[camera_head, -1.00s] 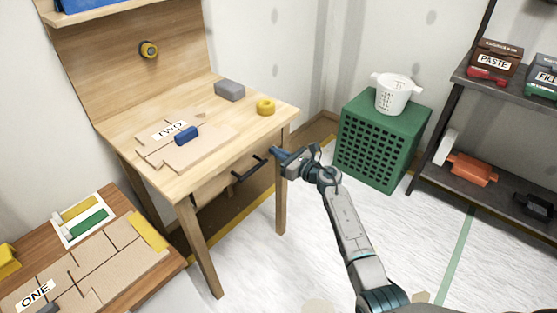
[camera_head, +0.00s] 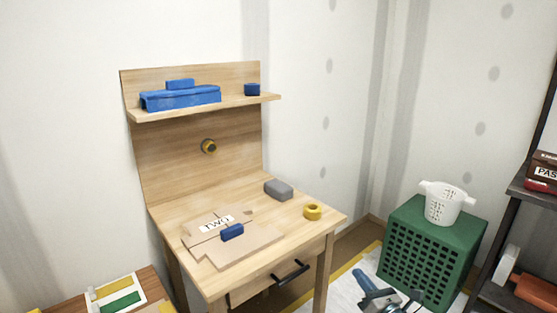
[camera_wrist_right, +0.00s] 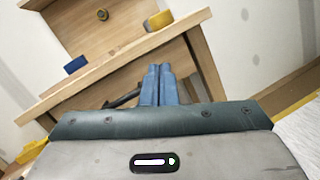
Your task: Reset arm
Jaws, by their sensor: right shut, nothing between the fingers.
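My right gripper (camera_head: 364,283) shows at the bottom of the head view, low in front of the desk and left of the green crate. Its blue fingers also show in the right wrist view (camera_wrist_right: 159,84), side by side and shut, with nothing between them. They point towards the desk's front edge and drawer. The wooden desk (camera_head: 300,230) stands in the middle of the head view, with its drawer handle (camera_head: 290,271) right below the top. My left gripper is not in view.
A board marked TWO with a blue block (camera_head: 232,232), a grey block (camera_head: 279,190) and a yellow roll (camera_head: 312,212) lie on the desk. A dark shelf (camera_head: 509,220) is at the right edge.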

